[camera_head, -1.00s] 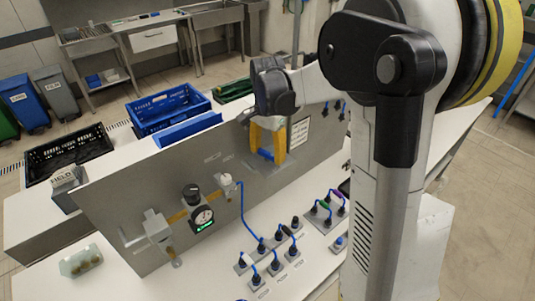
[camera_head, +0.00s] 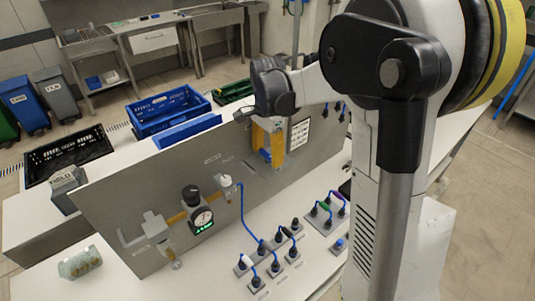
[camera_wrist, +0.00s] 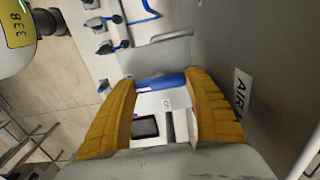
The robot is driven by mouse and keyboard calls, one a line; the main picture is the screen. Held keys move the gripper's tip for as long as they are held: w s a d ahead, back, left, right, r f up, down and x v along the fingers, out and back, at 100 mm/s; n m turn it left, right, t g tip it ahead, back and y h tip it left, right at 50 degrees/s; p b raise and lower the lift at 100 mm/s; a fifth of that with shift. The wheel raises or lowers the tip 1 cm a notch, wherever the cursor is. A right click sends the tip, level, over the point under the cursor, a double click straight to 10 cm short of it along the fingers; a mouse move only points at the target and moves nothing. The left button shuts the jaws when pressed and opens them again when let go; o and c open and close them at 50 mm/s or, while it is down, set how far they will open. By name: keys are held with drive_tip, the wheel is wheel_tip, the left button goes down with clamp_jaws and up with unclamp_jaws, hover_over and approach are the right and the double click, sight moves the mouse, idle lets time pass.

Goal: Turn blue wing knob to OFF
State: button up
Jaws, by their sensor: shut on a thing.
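The blue wing knob is on the upright grey panel (camera_head: 130,220), near its right part. It shows between my yellow fingers in the head view (camera_head: 265,155). In the wrist view the blue knob (camera_wrist: 163,84) is a bar spanning the gap between the fingertips. My gripper (camera_head: 268,148) is shut on it, with a finger at each end. In the head view the knob now looks steeply tilted. The fingers and wrist hide part of it, and I cannot read its position marks. A partly cut-off label starting "AIR" (camera_wrist: 240,92) is beside the right finger.
A gauge (camera_head: 201,218) with a green readout, a black knob (camera_head: 191,195) and a white fitting (camera_head: 225,182) are on the panel to the left. Blue cables and sockets (camera_head: 277,265) occupy the white table in front. Blue crates (camera_head: 168,106) stand behind the panel.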

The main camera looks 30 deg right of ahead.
sight(268, 154)
drive_tip(key=o, duration=1.2)
drive_tip(key=shift+r, duration=0.15)
drive_tip(key=shift+r, duration=3.95)
drive_tip(key=shift+s+r, duration=0.1)
drive_tip(key=shift+s, duration=0.05)
